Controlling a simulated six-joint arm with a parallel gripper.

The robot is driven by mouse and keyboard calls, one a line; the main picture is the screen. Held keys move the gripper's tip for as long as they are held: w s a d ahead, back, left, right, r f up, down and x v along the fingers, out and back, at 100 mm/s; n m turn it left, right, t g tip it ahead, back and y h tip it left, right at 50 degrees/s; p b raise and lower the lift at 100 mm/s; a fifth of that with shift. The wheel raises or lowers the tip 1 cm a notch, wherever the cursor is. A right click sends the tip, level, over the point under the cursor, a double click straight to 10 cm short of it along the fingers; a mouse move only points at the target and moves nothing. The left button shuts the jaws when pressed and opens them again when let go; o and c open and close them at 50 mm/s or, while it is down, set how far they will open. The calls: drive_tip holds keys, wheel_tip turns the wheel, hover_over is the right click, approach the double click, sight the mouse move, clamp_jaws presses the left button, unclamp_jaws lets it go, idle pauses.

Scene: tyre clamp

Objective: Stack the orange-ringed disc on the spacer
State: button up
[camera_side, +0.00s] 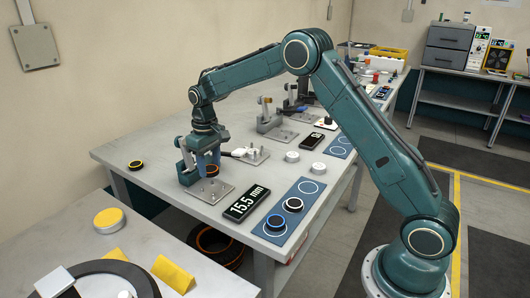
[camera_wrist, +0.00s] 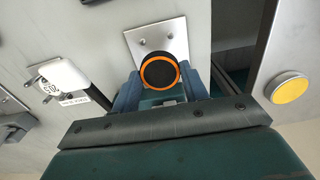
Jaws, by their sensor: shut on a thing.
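My gripper (camera_side: 207,160) is low over a metal plate (camera_side: 217,194) on the bench, beside a clamp block. In the wrist view my gripper (camera_wrist: 160,90) has its blue fingers on either side of a black disc with an orange ring (camera_wrist: 160,71). It is shut on this disc. In the side view the disc (camera_side: 212,169) is partly hidden by the fingers. I cannot tell which thing is the spacer.
Another orange-ringed disc (camera_side: 135,165) lies at the bench's left. A "15.5 mm" display (camera_side: 246,203) stands between plate and mat. White discs (camera_side: 292,156) and more clamps (camera_side: 274,124) are farther back. A yellow-topped disc (camera_side: 108,220) is on the front bench.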

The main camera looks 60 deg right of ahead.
sight(210, 168)
wheel_tip(210, 168, up, 10)
drive_tip(key=w+d+f, duration=0.1)
drive_tip(key=d, duration=2.2)
drive_tip(key=shift+f, duration=6.4)
drive_tip(key=shift+f, duration=0.15)
drive_tip(key=o, duration=1)
